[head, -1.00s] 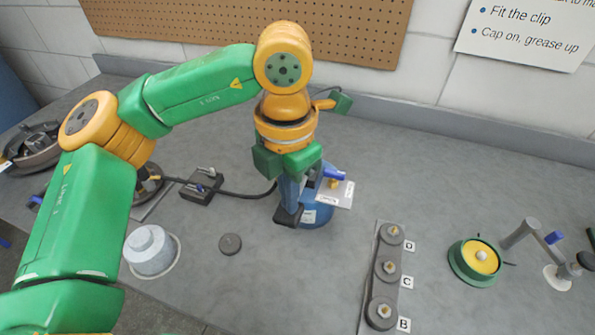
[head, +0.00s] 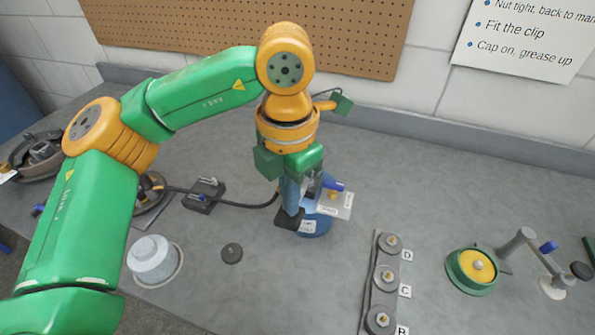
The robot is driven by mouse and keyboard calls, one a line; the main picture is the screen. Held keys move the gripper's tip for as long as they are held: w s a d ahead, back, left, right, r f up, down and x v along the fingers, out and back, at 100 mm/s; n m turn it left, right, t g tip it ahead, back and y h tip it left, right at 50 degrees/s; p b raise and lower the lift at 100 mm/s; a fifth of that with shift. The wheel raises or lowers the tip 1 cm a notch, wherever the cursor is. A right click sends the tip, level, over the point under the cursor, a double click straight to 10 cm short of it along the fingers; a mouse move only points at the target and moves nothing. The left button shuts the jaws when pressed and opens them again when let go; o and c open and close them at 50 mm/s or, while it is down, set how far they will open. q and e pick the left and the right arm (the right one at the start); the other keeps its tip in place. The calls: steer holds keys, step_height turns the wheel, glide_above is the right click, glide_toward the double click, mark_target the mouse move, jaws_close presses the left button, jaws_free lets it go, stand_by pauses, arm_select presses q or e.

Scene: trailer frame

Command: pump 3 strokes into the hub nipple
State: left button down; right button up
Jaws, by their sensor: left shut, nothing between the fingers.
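My left gripper (head: 291,217) points down at the blue grease can (head: 316,228) and covers part of it. Its fingers are shut and empty, next to the can's top. Whether they touch the can or a pump handle cannot be told. A blue lever-like piece (head: 332,185) and a small pale plate with a label (head: 340,205) show at the can's right side. A black hose (head: 240,197) runs left from the can to a round brown hub-like part (head: 152,190), partly hidden behind my arm. The nipple itself is too small to make out. My right gripper is not in view.
A dark block with a small lever (head: 203,195) lies by the hose. A grey stepped cap (head: 152,258) and a dark disc (head: 232,253) sit in front. A rack with marked round parts (head: 386,278), a yellow-topped green dish (head: 473,270) and a jointed stand (head: 523,240) are right.

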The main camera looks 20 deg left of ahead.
arm_select(q)
step_height(320, 180, up, 8)
steer(key=p, duration=0.6)
steer(key=shift+w, duration=0.3)
steer(key=shift+f, duration=0.15)
